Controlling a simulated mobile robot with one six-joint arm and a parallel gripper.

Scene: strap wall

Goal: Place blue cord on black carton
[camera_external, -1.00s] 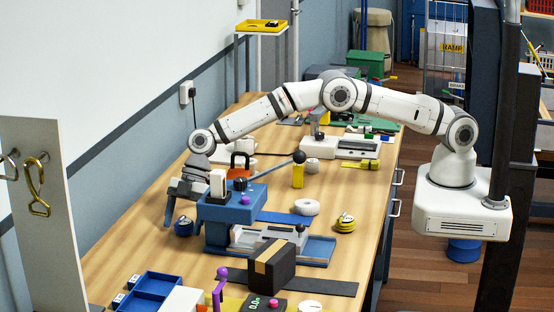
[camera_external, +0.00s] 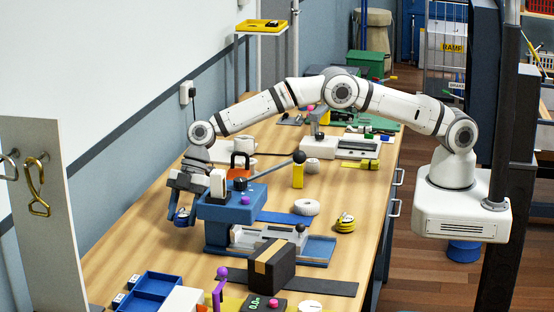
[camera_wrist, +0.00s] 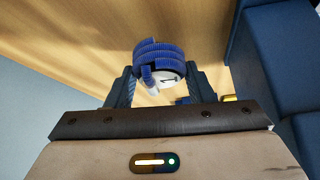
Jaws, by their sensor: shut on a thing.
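The blue cord (camera_wrist: 158,58) is a coiled bundle with a pale tag, between my gripper's fingertips in the wrist view. In the external view the blue cord (camera_external: 182,217) is small and partly covered by the fingers. My gripper (camera_external: 184,205) is shut on it, left of the blue machine; it also shows in the wrist view (camera_wrist: 160,80). I cannot tell if the cord is clear of the table. The black carton (camera_external: 278,271), with a tan tape band, stands on a dark strip near the front of the table.
The blue machine (camera_external: 222,217), with a long black-knobbed lever, stands between my gripper and the carton. A white tape roll (camera_external: 306,207) and a yellow coil (camera_external: 345,222) lie to its right. A blue tray (camera_external: 153,288) is at the front left. A white panel with hooks (camera_external: 45,225) stands at the far left.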

